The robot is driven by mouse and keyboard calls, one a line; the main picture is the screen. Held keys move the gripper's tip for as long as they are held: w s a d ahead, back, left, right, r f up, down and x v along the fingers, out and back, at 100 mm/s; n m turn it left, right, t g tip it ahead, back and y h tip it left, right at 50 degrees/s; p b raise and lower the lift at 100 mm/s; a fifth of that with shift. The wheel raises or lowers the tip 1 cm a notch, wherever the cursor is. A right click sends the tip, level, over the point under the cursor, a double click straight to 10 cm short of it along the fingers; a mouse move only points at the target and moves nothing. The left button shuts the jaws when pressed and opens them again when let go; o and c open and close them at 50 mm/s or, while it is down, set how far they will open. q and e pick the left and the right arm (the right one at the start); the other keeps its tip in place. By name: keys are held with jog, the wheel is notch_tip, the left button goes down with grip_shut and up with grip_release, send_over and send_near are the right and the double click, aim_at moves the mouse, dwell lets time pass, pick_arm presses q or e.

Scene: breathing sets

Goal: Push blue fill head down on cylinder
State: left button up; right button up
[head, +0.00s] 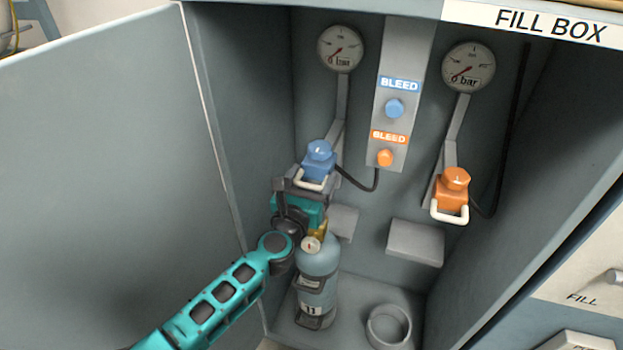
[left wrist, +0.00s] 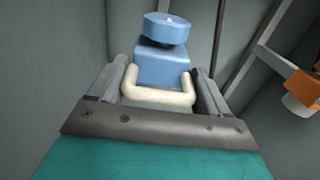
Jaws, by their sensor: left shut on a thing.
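The blue fill head (head: 319,158) is in the left half of the fill box, above the blue-grey cylinder (head: 318,262), which stands upright on the box floor. My left gripper (head: 305,188) is shut on the cream handle of the blue fill head. In the left wrist view the fill head (left wrist: 162,60) stands beyond the handle (left wrist: 158,96), which lies between the two fingers. The cylinder's valve top is partly hidden behind my gripper and wrist, so I cannot tell whether the head touches it. My right gripper is not in view.
An orange fill head (head: 453,190) hangs at the right. An empty ring holder (head: 388,326) is on the floor right of the cylinder. Blue (head: 394,108) and orange (head: 385,157) bleed knobs are on the back panel. The open door (head: 110,150) stands at left. Both gauges read about 0 bar.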

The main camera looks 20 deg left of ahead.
pick_arm(q)
jog(key=c, duration=0.5)
notch_tip(320, 180, down, 13)
jog(key=b, duration=1.2)
jog(key=shift+r, duration=0.2)
jog(key=shift+f+b, duration=0.55)
jog(key=shift+b, duration=0.2)
jog(key=shift+s, duration=0.1)
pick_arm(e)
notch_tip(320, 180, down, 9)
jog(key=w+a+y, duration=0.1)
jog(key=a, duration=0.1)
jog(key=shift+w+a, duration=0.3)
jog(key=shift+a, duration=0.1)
pick_arm(q)
jog(key=o, duration=1.2)
jog(key=shift+f, duration=0.1)
jog(key=shift+o, duration=1.3)
jog(key=shift+r, duration=0.2)
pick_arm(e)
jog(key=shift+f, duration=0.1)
